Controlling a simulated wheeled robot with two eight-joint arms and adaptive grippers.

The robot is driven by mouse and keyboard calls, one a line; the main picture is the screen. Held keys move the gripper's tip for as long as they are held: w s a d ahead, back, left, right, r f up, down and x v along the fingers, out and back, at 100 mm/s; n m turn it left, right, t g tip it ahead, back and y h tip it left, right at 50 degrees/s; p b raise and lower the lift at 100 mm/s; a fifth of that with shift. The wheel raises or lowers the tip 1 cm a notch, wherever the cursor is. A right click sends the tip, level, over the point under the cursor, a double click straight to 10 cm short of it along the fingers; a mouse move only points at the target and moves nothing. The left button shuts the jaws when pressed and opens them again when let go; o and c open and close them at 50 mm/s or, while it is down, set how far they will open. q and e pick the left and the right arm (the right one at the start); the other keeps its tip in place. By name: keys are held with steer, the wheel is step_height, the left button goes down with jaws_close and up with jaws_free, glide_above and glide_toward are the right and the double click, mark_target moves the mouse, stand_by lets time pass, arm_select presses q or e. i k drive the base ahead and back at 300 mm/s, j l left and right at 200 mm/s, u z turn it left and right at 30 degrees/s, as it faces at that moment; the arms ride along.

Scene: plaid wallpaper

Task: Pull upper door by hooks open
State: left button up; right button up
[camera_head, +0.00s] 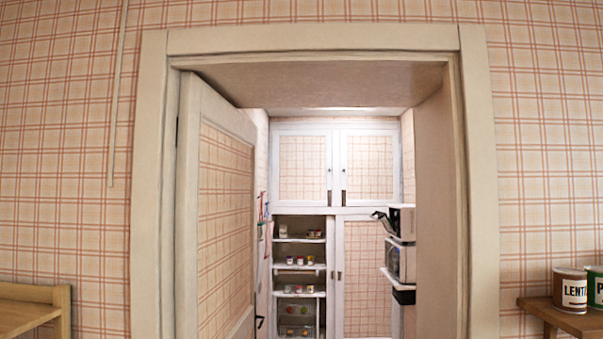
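The upper cabinet doors are at the back of the small room beyond the doorway. The upper left door (302,167) and the upper right door (368,167) are white-framed with plaid panels, and both look shut. Small dark fittings show near where they meet, one on the left door (329,197) and one on the right door (344,196); they are too small to tell whether they are hooks. Neither of my grippers is in view.
Below the upper doors are open shelves (299,267) with jars and a lower plaid door (366,270). Appliances (401,260) jut in from the right. Cans (570,290) stand on a wooden shelf outside.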

mark_target(303, 160)
steer(key=i, duration=2.8)
steer(key=i+z, duration=0.1)
steer(key=i, duration=1.3)
steer(key=i+j, duration=0.2)
steer(key=i, duration=1.2)
